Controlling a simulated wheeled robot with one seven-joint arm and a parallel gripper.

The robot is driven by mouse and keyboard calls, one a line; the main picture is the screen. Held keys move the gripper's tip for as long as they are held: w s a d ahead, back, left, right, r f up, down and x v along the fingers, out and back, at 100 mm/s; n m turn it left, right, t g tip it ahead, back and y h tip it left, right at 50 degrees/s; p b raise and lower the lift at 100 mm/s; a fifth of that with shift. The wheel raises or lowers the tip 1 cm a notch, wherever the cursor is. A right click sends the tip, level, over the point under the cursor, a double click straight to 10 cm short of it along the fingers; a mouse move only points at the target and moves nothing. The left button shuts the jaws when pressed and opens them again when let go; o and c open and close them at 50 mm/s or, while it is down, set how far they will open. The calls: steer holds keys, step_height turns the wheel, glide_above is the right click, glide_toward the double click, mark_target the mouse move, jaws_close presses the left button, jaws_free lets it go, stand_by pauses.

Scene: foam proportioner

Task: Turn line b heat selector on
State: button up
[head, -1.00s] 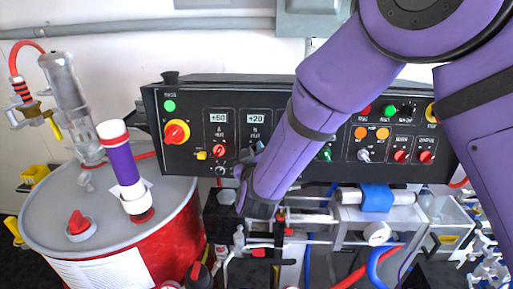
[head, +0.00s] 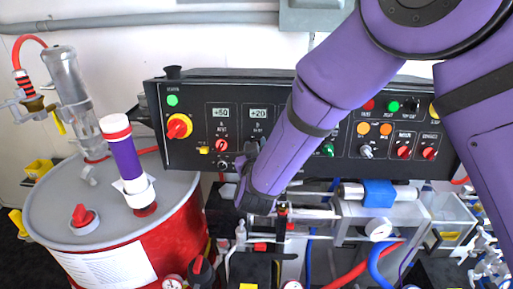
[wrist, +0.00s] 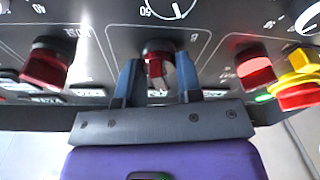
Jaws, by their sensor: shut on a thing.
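The control panel (head: 330,163) is black with several knobs. The line B heat column sits under the right-hand display (head: 258,113), which reads about +20. Its red-and-black selector (wrist: 158,68) shows in the wrist view between my two fingers. In the head view my gripper and arm hide this selector. My gripper (wrist: 158,82) is at the panel face and shut on the selector; in the head view it (head: 245,165) points at the panel. The selector's exact on or off position is hard to read.
The line A heat selector (head: 221,146) is close beside my gripper, also seen in the wrist view (wrist: 255,68). Another red knob (wrist: 46,66) is on the other side. A red-yellow stop switch (head: 178,128) and a drum (head: 180,235) stand left. Hoses and fittings are below.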

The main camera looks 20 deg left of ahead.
steer(key=m, duration=0.2)
steer(key=m+h, duration=0.1)
steer(key=m, duration=0.2)
steer(key=shift+d+h, duration=0.1)
steer(key=shift+h, duration=0.2)
steer(key=shift+m+h, duration=0.6)
steer(key=shift+m, duration=2.3)
steer(key=o, duration=0.5)
steer(key=shift+o, duration=0.2)
steer(key=s+d, duration=0.1)
steer(key=s, duration=0.9)
steer(key=shift+s+d, duration=0.25)
steer(key=shift+s, duration=0.1)
